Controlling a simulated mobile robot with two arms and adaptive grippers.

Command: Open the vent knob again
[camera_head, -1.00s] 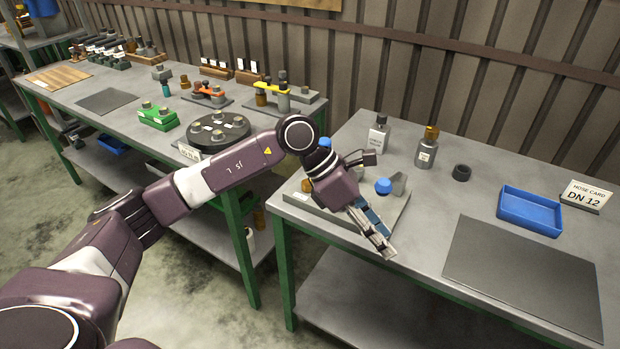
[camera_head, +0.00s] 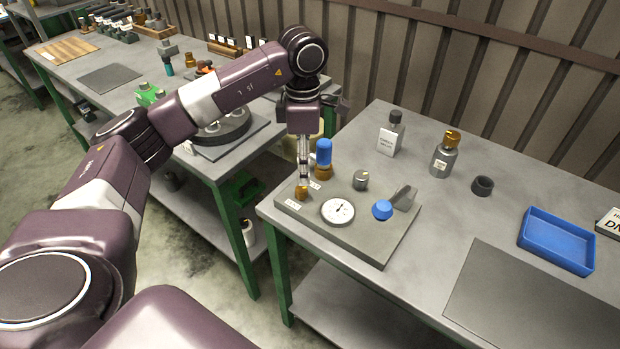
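A grey base plate (camera_head: 366,246) lies on the right table. A small brass knob (camera_head: 301,193) stands at its left corner, by a white label too small to read; it may be the vent knob. My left gripper (camera_head: 303,182) points straight down, its fingertips at or just above this brass knob. Its fingers show edge-on as one narrow strip, so I cannot tell whether they are open or shut, or touch the knob. A grey knob with a pale mark (camera_head: 361,180) also stands on the plate. My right gripper is not in view.
A blue-topped brass fitting (camera_head: 323,155) stands close right of my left gripper. A round dial gauge (camera_head: 338,211), a blue cap (camera_head: 382,210) and a grey angled block (camera_head: 404,197) share the plate. Bottles (camera_head: 391,136) stand behind. A blue tray (camera_head: 557,238) lies to the right.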

